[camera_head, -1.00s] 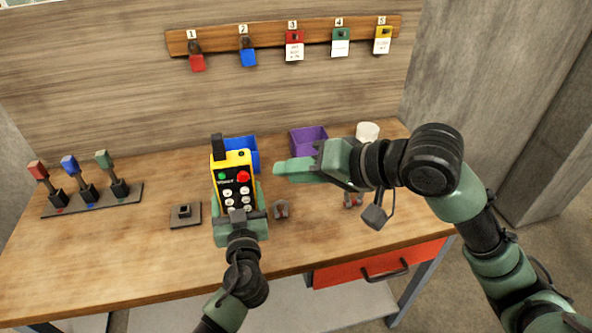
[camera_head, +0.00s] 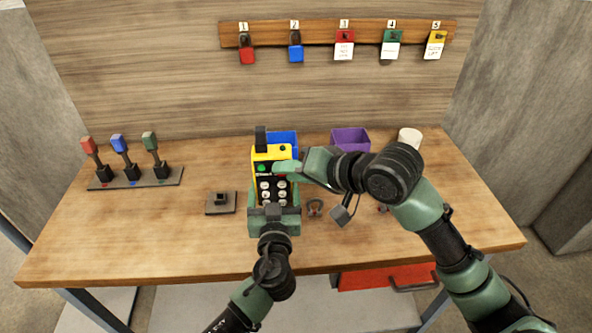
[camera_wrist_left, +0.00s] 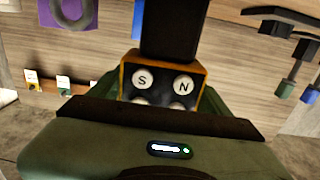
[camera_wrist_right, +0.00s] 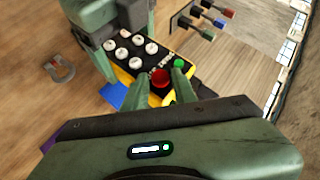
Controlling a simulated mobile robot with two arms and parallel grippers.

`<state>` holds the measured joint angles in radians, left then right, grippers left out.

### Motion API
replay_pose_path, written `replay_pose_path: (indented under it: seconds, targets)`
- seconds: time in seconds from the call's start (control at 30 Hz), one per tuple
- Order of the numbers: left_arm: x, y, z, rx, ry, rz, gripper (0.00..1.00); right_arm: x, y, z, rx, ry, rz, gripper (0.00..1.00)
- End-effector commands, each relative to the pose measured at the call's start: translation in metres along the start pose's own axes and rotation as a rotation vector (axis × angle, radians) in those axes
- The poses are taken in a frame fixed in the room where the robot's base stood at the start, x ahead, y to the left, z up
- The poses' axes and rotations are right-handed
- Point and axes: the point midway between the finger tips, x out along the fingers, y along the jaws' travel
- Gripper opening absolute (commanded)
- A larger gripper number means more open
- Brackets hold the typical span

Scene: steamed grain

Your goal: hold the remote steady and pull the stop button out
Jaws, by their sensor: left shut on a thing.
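The yellow and black remote (camera_head: 262,154) stands tilted above the workbench, its keypad facing me. My left gripper (camera_head: 274,208) is shut on its lower part. In the left wrist view, the keys marked S and N on the remote (camera_wrist_left: 165,76) show above my gripper. My right gripper (camera_head: 279,169) reaches in from the right over the upper face of the remote. In the right wrist view, the red stop button (camera_wrist_right: 160,77) lies between its parted fingers; I cannot tell whether they touch it. In the head view the fingers hide the button. The green button (camera_wrist_right: 179,63) is close beside.
A blue bin (camera_head: 285,143) is behind the remote, with a purple bin (camera_head: 350,139) and white cup (camera_head: 410,137) to the right. A lever stand (camera_head: 140,178), small dark plate (camera_head: 221,204) and shackle (camera_head: 315,208) are on the bench. Padlocks hang behind.

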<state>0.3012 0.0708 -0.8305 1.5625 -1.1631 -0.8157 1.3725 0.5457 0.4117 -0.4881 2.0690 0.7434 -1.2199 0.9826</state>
Motion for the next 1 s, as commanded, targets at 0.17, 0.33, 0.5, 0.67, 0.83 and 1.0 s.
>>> replay_pose_path:
  seconds: [0.17, 0.33, 0.5, 0.67, 0.83, 1.0]
  targets:
    - [0.0000, -0.0002, 0.0002, 0.000, 0.000, 0.000, 0.05, -0.0002, -0.0001, -0.0001, 0.000, 0.000, 0.000, 0.19]
    - [0.0000, -0.0001, 0.0002, 0.000, 0.000, 0.000, 0.05, -0.0003, 0.0000, -0.0001, 0.000, 0.000, 0.000, 0.00]
    - [0.0000, -0.0002, 0.0003, 0.000, -0.001, 0.000, 0.05, -0.0013, -0.0002, 0.0011, 0.000, 0.000, 0.000, 0.00]
    - [0.0001, -0.0003, 0.0004, 0.000, -0.001, -0.001, 0.05, -0.0033, -0.0008, 0.0038, -0.001, 0.000, 0.000, 0.00]
    - [0.0001, -0.0004, 0.0004, 0.000, -0.001, -0.001, 0.05, -0.0044, -0.0012, 0.0053, -0.001, 0.000, 0.000, 0.00]
    - [0.0001, -0.0004, 0.0004, 0.000, -0.001, -0.001, 0.05, -0.0044, -0.0011, 0.0052, 0.000, 0.000, 0.000, 0.30]
